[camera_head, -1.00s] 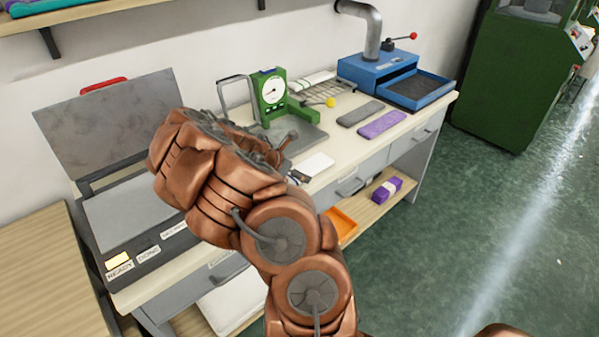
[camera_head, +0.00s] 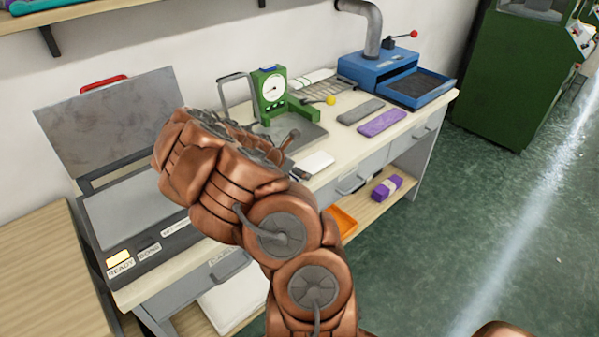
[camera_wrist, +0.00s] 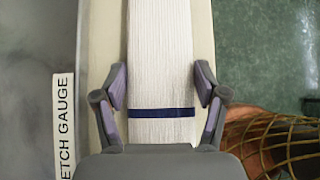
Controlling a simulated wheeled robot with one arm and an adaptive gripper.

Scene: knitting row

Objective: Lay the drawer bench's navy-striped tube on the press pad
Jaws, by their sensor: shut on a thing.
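In the wrist view the navy-striped tube (camera_wrist: 161,50) is a white ribbed knit strip with one navy band across it. It runs lengthwise away from my gripper (camera_wrist: 161,88), whose two fingers close on its sides. The far end of the tube is out of frame. In the head view my arm hides the gripper and the tube. The press pad (camera_head: 120,213) is the flat grey bed of the open press at left. Its grey lid (camera_head: 105,120) stands raised behind it, and no tube shows on the visible part of the pad.
A green gauge (camera_head: 272,95) stands mid-bench. Grey and purple strips (camera_head: 382,122) lie to its right, before a blue machine (camera_head: 385,72) with an open tray. In the wrist view a stretch gauge label (camera_wrist: 65,125) lies left; the bench edge and green floor are right.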

